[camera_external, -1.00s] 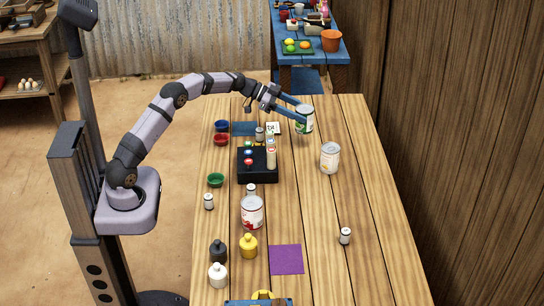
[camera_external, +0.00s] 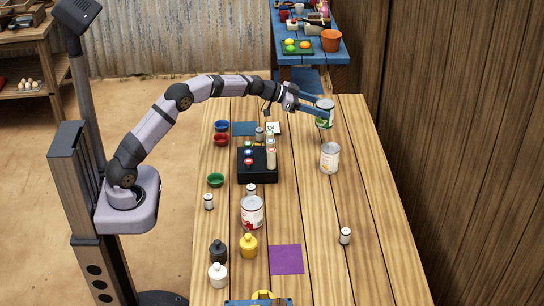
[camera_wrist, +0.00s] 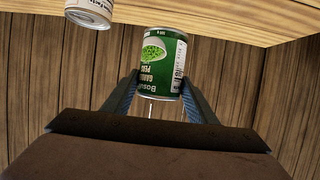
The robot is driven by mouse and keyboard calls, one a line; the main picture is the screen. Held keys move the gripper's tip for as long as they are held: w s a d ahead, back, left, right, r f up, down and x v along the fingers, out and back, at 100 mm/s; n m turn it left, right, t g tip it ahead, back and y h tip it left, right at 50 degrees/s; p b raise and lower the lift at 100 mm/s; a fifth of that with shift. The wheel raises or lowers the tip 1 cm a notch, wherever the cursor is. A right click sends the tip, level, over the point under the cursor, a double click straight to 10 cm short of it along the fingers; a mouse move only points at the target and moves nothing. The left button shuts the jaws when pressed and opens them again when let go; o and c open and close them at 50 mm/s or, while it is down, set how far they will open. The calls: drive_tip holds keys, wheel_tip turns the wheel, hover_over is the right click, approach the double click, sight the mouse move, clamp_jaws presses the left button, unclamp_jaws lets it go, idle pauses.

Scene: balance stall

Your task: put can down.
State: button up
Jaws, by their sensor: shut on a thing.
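A green-labelled can of peas (camera_external: 324,115) is held between the fingers of my gripper (camera_external: 312,108) near the far right part of the table (camera_external: 350,230). In the wrist view the can (camera_wrist: 162,62) sits between both fingertips (camera_wrist: 158,84), with its green label and pea picture showing. The can seems to be above the table top; the exact gap under it cannot be told.
A wooden wall (camera_external: 450,150) rises at right.

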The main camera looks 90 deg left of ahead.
drive_tip(key=w+d+n+g+y+p, duration=0.2)
drive_tip(key=w+d+n+g+y, duration=0.15)
drive_tip(key=d+n+y, duration=0.5)
drive_tip(key=s+d+n+g+y+p, duration=0.2)
drive_tip(key=s+d+n+g+y, duration=0.25)
drive_tip(key=s+d, duration=1.05)
drive_tip(key=shift+n, duration=0.4)
drive_tip(key=shift+w+d+f, duration=0.15)
drive_tip(key=shift+w+f, duration=0.1)
drive_tip(key=shift+f, duration=1.4)
drive_tip(key=shift+w+d+f, duration=0.1)
drive_tip(key=shift+w+f, duration=0.1)
drive_tip(key=shift+f, duration=1.45)
drive_tip(key=shift+w+d+f, duration=0.15)
drive_tip(key=shift+w+f, duration=0.1)
drive_tip(key=shift+f, duration=1.4)
drive_tip(key=shift+f, duration=0.1)
drive_tip(key=o, duration=1.5)
drive_tip(key=shift+f+g, duration=0.1)
drive_tip(key=shift+g, duration=0.2)
